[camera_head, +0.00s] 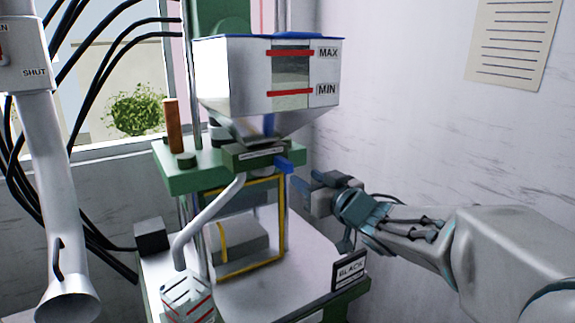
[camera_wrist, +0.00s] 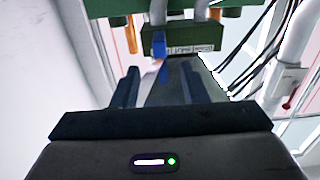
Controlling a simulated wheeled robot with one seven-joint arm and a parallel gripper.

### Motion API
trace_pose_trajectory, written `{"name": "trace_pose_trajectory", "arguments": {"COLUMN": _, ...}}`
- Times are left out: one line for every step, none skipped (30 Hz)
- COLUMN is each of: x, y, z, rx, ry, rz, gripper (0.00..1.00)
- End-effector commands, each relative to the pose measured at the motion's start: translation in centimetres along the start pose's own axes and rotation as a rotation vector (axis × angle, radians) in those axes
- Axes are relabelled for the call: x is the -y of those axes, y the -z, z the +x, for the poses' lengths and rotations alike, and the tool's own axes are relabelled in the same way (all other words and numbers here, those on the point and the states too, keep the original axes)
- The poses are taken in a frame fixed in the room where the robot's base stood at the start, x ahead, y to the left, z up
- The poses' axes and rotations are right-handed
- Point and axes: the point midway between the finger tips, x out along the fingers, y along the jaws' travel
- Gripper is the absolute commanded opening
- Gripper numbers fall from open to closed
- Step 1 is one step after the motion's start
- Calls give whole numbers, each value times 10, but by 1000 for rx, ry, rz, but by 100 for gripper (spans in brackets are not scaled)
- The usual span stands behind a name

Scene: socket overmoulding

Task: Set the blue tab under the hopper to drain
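The white hopper (camera_head: 225,75) with a blue rim and red MAX and MIN lines stands above a green block with a label strip. The blue tab (camera_head: 284,164) sticks out from the right end of that block. In the wrist view the blue tab (camera_wrist: 158,45) hangs at the left end of the green block, ahead of and between my fingers. My gripper (camera_head: 306,186) is just right of and slightly below the tab, apart from it. In the wrist view my gripper (camera_wrist: 160,85) has its two fingers spread with nothing held between them.
A yellow-framed guard (camera_head: 283,225) stands below the hopper, close to my gripper. A grey drain pipe (camera_head: 205,215) leads down to a striped container (camera_head: 187,298). A BLACK sign (camera_head: 350,270) stands at the front right. A white pipe with a SHUT label (camera_head: 36,73) is at left.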

Motion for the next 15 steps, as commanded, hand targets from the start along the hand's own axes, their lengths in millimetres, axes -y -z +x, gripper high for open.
{"name": "trace_pose_trajectory", "arguments": {"x": 0, "y": 0, "z": 10, "rx": 1, "ry": 3, "rz": 1, "gripper": 40}}
{"name": "trace_pose_trajectory", "arguments": {"x": 1, "y": 0, "z": 16, "rx": 2, "ry": 3, "rz": 2, "gripper": 40}}
{"name": "trace_pose_trajectory", "arguments": {"x": 1, "y": 0, "z": 24, "rx": 1, "ry": 3, "rz": 1, "gripper": 40}}
{"name": "trace_pose_trajectory", "arguments": {"x": 1, "y": 0, "z": 29, "rx": 2, "ry": 3, "rz": 1, "gripper": 40}}
{"name": "trace_pose_trajectory", "arguments": {"x": 0, "y": 1, "z": 35, "rx": 1, "ry": 2, "rz": 2, "gripper": 40}}
{"name": "trace_pose_trajectory", "arguments": {"x": 0, "y": 0, "z": 42, "rx": 2, "ry": 2, "rz": 1, "gripper": 40}}
{"name": "trace_pose_trajectory", "arguments": {"x": 1, "y": 0, "z": 47, "rx": 1, "ry": 2, "rz": 1, "gripper": 40}}
{"name": "trace_pose_trajectory", "arguments": {"x": 1, "y": 0, "z": 53, "rx": 1, "ry": 2, "rz": 2, "gripper": 40}}
{"name": "trace_pose_trajectory", "arguments": {"x": 1, "y": 1, "z": 60, "rx": 1, "ry": 2, "rz": 2, "gripper": 40}}
{"name": "trace_pose_trajectory", "arguments": {"x": 1, "y": 1, "z": 65, "rx": 1, "ry": 2, "rz": 0, "gripper": 40}}
{"name": "trace_pose_trajectory", "arguments": {"x": 1, "y": 0, "z": 70, "rx": 2, "ry": 2, "rz": 1, "gripper": 40}}
{"name": "trace_pose_trajectory", "arguments": {"x": 1, "y": 1, "z": 75, "rx": 1, "ry": 1, "rz": 2, "gripper": 40}}
{"name": "trace_pose_trajectory", "arguments": {"x": 0, "y": 0, "z": 79, "rx": 2, "ry": 1, "rz": 2, "gripper": 40}}
{"name": "trace_pose_trajectory", "arguments": {"x": 0, "y": 1, "z": 83, "rx": 1, "ry": 1, "rz": 1, "gripper": 40}}
{"name": "trace_pose_trajectory", "arguments": {"x": 0, "y": 1, "z": 88, "rx": 0, "ry": 1, "rz": 0, "gripper": 40}}
